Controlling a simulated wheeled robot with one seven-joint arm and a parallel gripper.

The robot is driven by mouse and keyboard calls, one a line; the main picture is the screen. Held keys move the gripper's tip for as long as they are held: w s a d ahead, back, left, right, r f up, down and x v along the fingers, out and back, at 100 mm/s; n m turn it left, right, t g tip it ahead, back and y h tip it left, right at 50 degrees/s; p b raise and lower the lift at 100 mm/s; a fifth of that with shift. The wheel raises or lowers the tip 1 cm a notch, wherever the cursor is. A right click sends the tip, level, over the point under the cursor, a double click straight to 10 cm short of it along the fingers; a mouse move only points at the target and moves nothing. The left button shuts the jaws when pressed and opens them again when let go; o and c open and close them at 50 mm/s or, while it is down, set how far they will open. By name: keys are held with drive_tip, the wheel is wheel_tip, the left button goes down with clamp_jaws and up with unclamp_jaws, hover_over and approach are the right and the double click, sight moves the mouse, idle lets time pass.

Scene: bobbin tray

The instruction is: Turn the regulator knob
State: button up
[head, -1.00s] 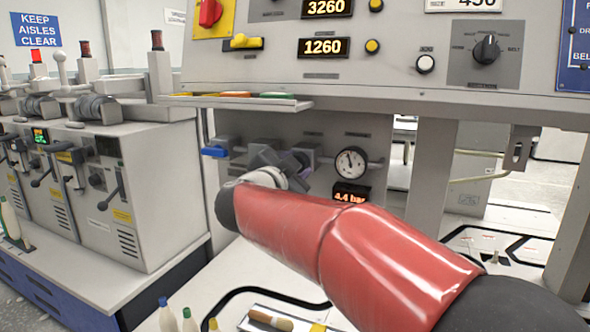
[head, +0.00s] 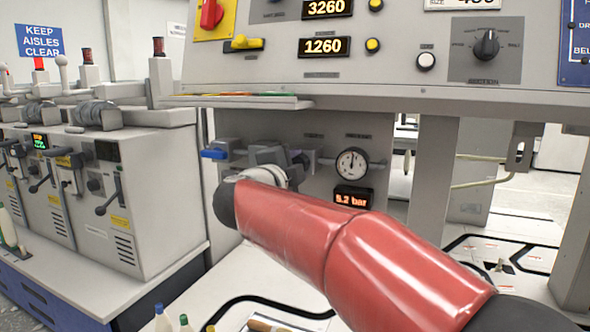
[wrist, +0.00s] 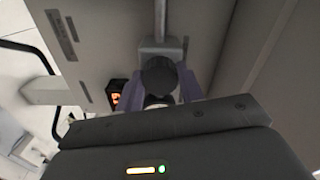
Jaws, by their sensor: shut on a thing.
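The dark round regulator knob (wrist: 159,75) sits between the purple-grey fingers of my gripper (wrist: 160,90) in the wrist view. The fingers are shut on it, one on each side. In the head view my gripper (head: 272,158) is at the grey panel below the console, and my red arm hides part of it. The round pressure gauge (head: 352,163) is just right of the gripper, its needle pointing roughly upward. The display (head: 353,197) below it appears to read 5.2 bar.
A blue lever (head: 214,154) sticks out left of my gripper. A narrow shelf (head: 240,101) overhangs the panel. The console (head: 400,70) with switches is above. Bottles (head: 162,318) stand on the bench at the lower left.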

drive_tip(key=shift+f, duration=0.1)
idle(0.3)
drive_tip(key=o, duration=1)
drive_tip(key=shift+s, duration=0.1)
drive_tip(key=v, duration=0.7)
drive_tip(key=shift+s+a, duration=0.15)
drive_tip(key=shift+s, duration=0.15)
